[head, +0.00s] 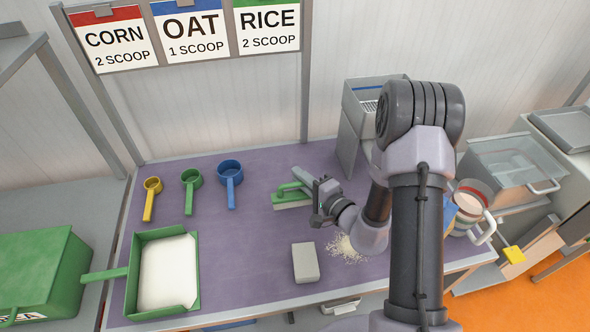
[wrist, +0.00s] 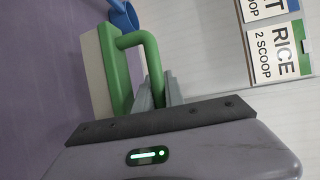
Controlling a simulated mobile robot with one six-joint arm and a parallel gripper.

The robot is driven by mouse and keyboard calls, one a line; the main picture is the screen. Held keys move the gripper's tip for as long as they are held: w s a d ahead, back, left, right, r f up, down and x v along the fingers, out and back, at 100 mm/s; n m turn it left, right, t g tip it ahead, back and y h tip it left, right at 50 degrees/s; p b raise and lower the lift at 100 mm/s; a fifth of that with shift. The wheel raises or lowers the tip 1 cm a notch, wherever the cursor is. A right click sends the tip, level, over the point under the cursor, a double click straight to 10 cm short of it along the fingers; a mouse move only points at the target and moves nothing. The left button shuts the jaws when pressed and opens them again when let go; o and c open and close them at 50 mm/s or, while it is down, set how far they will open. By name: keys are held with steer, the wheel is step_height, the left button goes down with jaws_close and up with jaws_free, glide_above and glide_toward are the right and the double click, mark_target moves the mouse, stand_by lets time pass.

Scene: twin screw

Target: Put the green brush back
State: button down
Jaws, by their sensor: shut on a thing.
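The green brush (head: 292,195) has a green handle and a pale bristle strip below, and is at the middle of the purple table in the head view. My gripper (head: 313,191) is at the brush's right end, shut on its handle. In the wrist view the green brush (wrist: 122,65) shows with its looped handle between my fingers (wrist: 160,90). I cannot tell whether the bristles touch the table.
Yellow (head: 151,196), green (head: 190,188) and blue scoops (head: 230,182) lie to the left. A green tray (head: 130,270) with white contents is front left. A grey block (head: 305,262) and spilled grains (head: 345,250) are near my arm. A grey machine (head: 350,130) stands behind.

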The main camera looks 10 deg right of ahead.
steer(key=shift+w+d+f+b, duration=0.1)
steer(key=shift+w+f+b, duration=0.45)
steer(key=shift+w, duration=0.85)
steer(key=shift+w+d+f+b, duration=0.1)
steer(key=shift+w+f+b, duration=0.1)
steer(key=shift+w+f, duration=0.95)
steer(key=shift+w+d+f+b, duration=0.1)
steer(key=shift+w+f+b, duration=0.3)
steer(key=shift+w, duration=1.2)
